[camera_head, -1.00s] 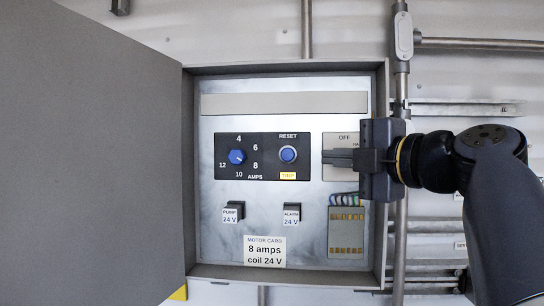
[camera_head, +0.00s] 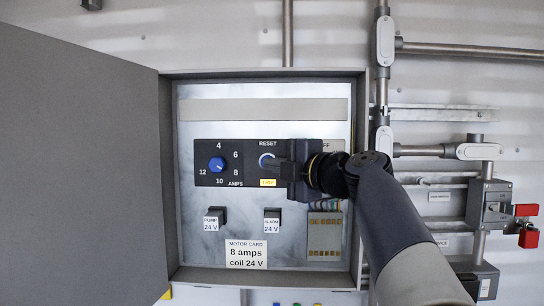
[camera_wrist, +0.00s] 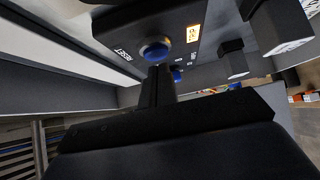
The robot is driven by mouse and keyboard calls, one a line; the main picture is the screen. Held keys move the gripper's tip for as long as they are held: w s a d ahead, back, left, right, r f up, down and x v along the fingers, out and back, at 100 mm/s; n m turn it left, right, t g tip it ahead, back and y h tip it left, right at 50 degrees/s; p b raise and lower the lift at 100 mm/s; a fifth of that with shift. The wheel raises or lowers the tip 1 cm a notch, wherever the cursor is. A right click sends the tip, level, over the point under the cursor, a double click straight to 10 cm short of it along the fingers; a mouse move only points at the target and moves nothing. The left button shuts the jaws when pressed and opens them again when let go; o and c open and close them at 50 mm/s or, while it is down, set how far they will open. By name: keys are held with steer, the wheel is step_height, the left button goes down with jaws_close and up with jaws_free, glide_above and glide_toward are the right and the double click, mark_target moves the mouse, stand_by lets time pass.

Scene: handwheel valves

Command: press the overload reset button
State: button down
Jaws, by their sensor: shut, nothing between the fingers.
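The blue round reset button (camera_head: 265,161) sits in a light ring under the word RESET on a black panel (camera_head: 226,180) inside the open grey cabinet. My gripper (camera_head: 271,165) is shut and empty, its fingertips at the right side of the button and partly covering it in the head view. In the wrist view the button (camera_wrist: 155,51) shows just beyond the shut fingertips (camera_wrist: 158,72). Whether the tips touch it I cannot tell. A yellow TRIP label (camera_head: 267,183) is below the button.
A blue dial (camera_head: 217,164) is left of the button. PUMP (camera_head: 214,218) and ALARM (camera_head: 272,220) blocks stand out below. The cabinet door (camera_head: 80,170) is open at left. A lever box with red parts (camera_head: 490,205) is at right.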

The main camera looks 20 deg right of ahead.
steer(key=shift+w+d, duration=0.1)
steer(key=shift+w, duration=0.25)
